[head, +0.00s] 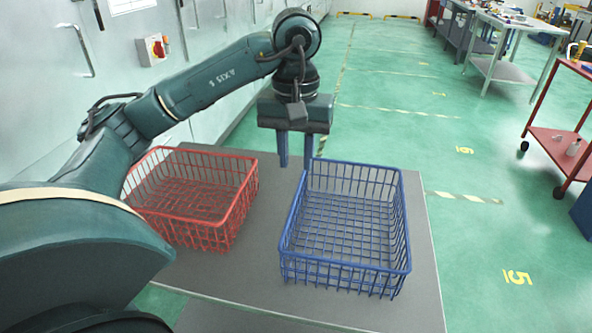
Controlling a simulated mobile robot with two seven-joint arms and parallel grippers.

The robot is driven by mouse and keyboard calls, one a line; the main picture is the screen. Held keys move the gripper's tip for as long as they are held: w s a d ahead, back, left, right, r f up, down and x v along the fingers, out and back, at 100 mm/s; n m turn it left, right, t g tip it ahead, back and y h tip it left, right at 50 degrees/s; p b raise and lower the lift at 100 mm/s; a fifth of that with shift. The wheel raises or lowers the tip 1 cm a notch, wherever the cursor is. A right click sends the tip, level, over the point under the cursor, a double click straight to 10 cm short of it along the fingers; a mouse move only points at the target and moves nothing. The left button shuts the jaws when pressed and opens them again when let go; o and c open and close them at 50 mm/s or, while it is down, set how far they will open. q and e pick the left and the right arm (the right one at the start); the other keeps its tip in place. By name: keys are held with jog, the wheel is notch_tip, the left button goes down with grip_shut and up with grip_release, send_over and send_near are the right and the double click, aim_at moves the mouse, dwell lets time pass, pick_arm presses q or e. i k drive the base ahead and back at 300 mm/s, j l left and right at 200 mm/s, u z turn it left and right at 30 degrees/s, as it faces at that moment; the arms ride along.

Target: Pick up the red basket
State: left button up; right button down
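The red basket (205,236) is an empty wire basket on the left part of the grey table (255,272). My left arm passes in front of its lower left side and hides part of it. My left gripper (296,165) points down above the far side of the table, to the right of the red basket and by the far left corner of the blue basket. Its two blue fingers are apart with nothing visible between them. My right gripper is not in view.
An empty blue wire basket (345,273) stands on the table's right part, a narrow gap from the red one. Grey cabinets with a red-yellow switch (155,48) line the left. A red cart (562,150) and workbenches (503,30) stand at the right. Green floor between is clear.

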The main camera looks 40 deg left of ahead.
aim_at(217, 224)
jog(key=k, duration=1.5)
